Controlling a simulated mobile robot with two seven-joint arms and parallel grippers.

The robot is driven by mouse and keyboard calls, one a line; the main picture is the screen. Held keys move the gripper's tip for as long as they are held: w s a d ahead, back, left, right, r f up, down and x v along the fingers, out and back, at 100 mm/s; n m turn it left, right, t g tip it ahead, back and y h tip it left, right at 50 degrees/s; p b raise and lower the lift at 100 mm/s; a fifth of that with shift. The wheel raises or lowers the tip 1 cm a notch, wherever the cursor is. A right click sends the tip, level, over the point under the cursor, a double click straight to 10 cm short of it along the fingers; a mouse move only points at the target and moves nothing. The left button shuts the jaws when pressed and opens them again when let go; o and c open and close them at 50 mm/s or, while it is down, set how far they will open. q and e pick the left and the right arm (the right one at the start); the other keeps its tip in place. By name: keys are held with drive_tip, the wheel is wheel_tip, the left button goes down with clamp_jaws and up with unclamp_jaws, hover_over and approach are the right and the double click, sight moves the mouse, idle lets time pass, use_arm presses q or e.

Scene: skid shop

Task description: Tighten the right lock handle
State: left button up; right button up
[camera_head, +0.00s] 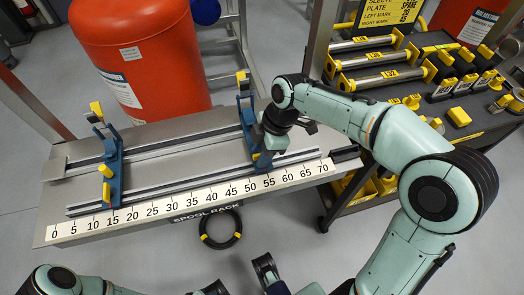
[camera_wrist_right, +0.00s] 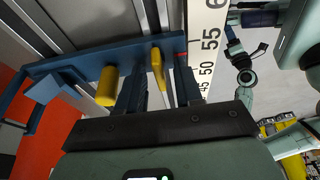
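The right clamp (camera_head: 247,113) is a blue bracket across the metal rails of the bench. Its yellow lock handle (camera_wrist_right: 157,68) shows in the right wrist view. My right gripper (camera_head: 264,150) is over the near end of this clamp and partly covers it. In the right wrist view my right gripper's dark fingers (camera_wrist_right: 160,92) stand apart, one on each side of the yellow handle, with gaps visible. Contact cannot be told. A second yellow knob (camera_wrist_right: 107,87) is left of the fingers. Dark parts, likely my left gripper (camera_head: 262,268), show at the bottom edge; their state is unclear.
A left blue clamp (camera_head: 114,150) with yellow knobs stands on the same rails. A numbered ruler (camera_head: 180,204) runs along the bench front, and a black ring (camera_head: 220,245) hangs below. A red tank (camera_head: 145,60) is behind. A tool cart (camera_head: 400,75) stands right.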

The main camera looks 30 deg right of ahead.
clamp_jaws()
drive_tip(key=shift+n+g+p, duration=0.45)
drive_tip(key=shift+n+g, duration=0.05)
drive_tip(key=shift+n, duration=1.3)
